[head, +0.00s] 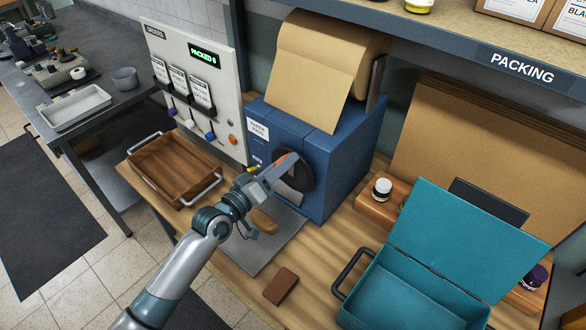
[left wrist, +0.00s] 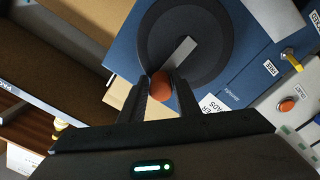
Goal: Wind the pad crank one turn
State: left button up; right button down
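The blue pad machine (head: 340,150) stands on the wooden bench with a roll of brown paper (head: 318,70) on top. Its front carries a round black crank disc (head: 305,172), partly hidden by my left gripper in the head view. In the left wrist view the dark disc (left wrist: 215,35) shows a grey crank arm (left wrist: 180,53) that leads to an orange knob (left wrist: 161,86). My left gripper (left wrist: 161,80) has the knob between its fingertips, and they appear to press on both sides. My right gripper is in neither view.
A wooden tray (head: 153,181) with metal handles lies left of the machine. The grey order panel (head: 220,100) stands behind it. An open teal box (head: 393,292) and a small white-lidded jar (head: 382,187) are at the right. A brown block (head: 281,286) lies in front.

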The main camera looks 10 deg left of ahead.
pick_arm(q)
jog(key=shift+o, duration=1.4)
jog(key=shift+d, duration=0.1)
jog(key=p+v, duration=0.1)
jog(key=v, duration=0.8)
jog(key=shift+f, duration=0.1)
